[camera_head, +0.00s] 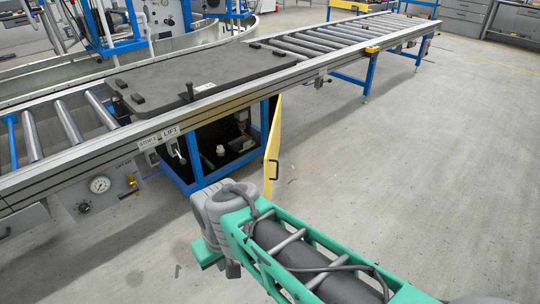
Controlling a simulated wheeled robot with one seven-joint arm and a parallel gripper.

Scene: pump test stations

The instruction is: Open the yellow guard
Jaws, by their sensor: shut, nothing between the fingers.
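The yellow guard (273,143) is a tall thin panel at the right side of the blue-framed bay (264,117) under the conveyor. It stands swung outward, seen nearly edge-on, with a dark handle (271,172) near its lower end. The bay front is uncovered, and a dark interior with small pale parts (221,150) shows. My arm reaches in from the lower right, and its grey joint is just below and left of the guard.
The roller conveyor (313,43) runs from lower left to upper right, with a dark plate (190,80) on it. A STOP/LIFT panel (160,137) with levers and a pressure gauge (99,184) are left of the bay. The floor to the right is clear.

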